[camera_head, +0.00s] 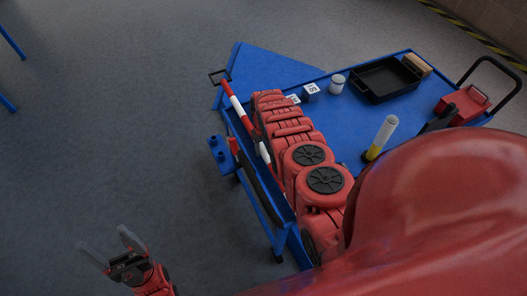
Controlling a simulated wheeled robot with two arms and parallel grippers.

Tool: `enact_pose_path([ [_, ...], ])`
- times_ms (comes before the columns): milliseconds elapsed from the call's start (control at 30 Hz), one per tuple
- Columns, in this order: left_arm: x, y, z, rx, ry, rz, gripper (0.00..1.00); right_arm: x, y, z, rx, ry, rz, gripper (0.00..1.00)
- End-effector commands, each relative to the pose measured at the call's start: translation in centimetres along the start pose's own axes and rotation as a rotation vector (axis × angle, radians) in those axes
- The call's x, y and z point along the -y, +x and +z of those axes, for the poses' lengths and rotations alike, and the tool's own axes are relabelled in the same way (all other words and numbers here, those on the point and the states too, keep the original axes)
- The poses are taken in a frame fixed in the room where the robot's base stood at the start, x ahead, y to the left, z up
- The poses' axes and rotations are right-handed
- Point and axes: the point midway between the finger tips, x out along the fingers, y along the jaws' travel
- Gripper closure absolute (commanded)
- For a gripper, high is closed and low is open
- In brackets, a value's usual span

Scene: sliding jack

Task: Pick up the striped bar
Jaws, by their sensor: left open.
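The striped bar (235,103), red and white, lies slanting along the left edge of the blue cart (259,63). Its far end is near the black handle at the cart's upper left corner. A dark part and the cart's edge partly cover its near portion. My left gripper (106,244) is at the lower left over the floor, well apart from the bar. Its two grey fingers are spread and nothing is between them. My right gripper does not show.
Red jack-like units with black round pads (326,180) stand right beside the bar. The cart also holds a black tray (385,79), a white jar (337,84), a white-and-yellow cylinder (382,137) and a red box (462,105).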

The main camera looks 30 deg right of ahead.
Motion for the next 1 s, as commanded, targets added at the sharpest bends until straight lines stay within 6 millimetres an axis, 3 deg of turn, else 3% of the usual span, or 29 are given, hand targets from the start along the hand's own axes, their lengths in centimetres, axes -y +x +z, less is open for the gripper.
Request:
enact_pose_path([
  [33, 0.00, 0.00, -0.01, 0.000, 0.000, 0.000, 0.25, 0.00, 0.00, 0.00, 0.000, 0.000, 0.000, 0.64],
  [233, 0.00, 0.00, 0.00, 0.000, 0.000, 0.000, 0.25, -0.01, -0.01, -0.01, 0.000, 0.000, 0.000, 0.99],
  [1000, 0.00, 0.01, 0.00, 0.000, 0.000, 0.000, 0.25, -0.02, -0.04, -0.04, -0.001, 0.000, 0.000, 1.00],
])
